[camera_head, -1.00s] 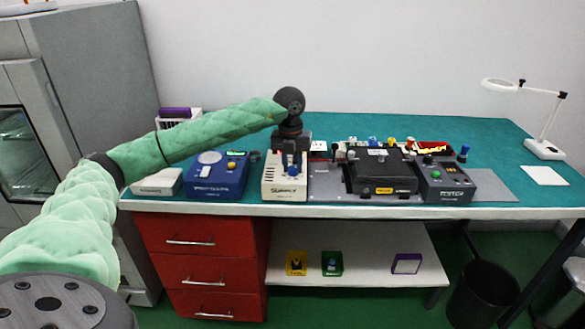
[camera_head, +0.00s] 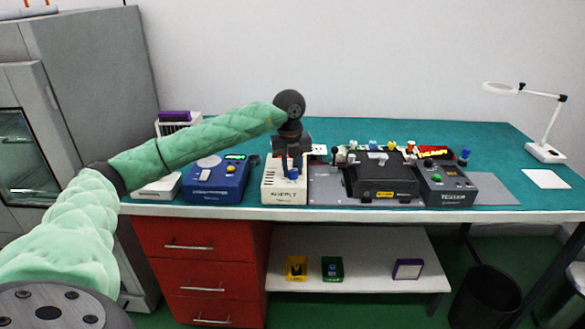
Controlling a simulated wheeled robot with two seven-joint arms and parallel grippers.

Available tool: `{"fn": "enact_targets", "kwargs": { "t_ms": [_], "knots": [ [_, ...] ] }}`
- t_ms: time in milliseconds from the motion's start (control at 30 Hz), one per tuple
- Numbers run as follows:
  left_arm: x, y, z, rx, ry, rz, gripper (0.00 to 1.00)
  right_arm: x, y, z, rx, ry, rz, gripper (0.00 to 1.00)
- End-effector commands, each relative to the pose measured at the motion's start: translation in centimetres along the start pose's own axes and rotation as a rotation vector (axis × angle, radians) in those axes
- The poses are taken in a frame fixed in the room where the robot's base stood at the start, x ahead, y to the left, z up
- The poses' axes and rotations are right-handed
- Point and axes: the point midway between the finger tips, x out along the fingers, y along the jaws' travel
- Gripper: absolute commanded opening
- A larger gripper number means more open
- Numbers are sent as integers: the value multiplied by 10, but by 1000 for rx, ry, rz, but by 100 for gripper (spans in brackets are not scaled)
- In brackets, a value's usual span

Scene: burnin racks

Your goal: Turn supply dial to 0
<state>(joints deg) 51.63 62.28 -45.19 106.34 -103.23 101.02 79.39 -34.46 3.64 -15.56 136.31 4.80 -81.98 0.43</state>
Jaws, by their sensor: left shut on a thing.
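The supply is a cream box (camera_head: 284,191) with vent slots and dark lettering on its front, standing near the front edge of the green table. A blue knob (camera_head: 293,173) shows on its top, right under my left gripper (camera_head: 292,165). My left gripper points down over the supply from above and is shut on the dial there. The fingertips and most of the dial are hidden by the gripper body, so the dial's setting cannot be read. My right gripper is not in view.
A blue device (camera_head: 216,183) stands left of the supply. A black fixture (camera_head: 381,178) and a dark tester with a green button (camera_head: 445,187) stand to the right. A magnifier lamp (camera_head: 545,151) is at the far right. The table's right part is mostly clear.

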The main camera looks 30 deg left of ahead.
Motion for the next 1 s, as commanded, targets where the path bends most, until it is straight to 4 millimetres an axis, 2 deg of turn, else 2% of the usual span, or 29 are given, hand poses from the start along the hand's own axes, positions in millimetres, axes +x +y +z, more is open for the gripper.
{"fn": "enact_targets", "kwargs": {
  "t_ms": [133,167,267,633,1000],
  "knots": [
    [-3,0,2,-2,-4,-3,5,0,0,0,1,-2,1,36],
    [-3,0,2,-2,-4,-4,32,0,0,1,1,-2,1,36],
    [-2,0,1,-1,-3,-3,50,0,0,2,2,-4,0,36],
    [-5,0,1,0,-2,-1,50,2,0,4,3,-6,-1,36],
    [-58,0,1,0,-4,-4,50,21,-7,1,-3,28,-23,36]
  ]
}}
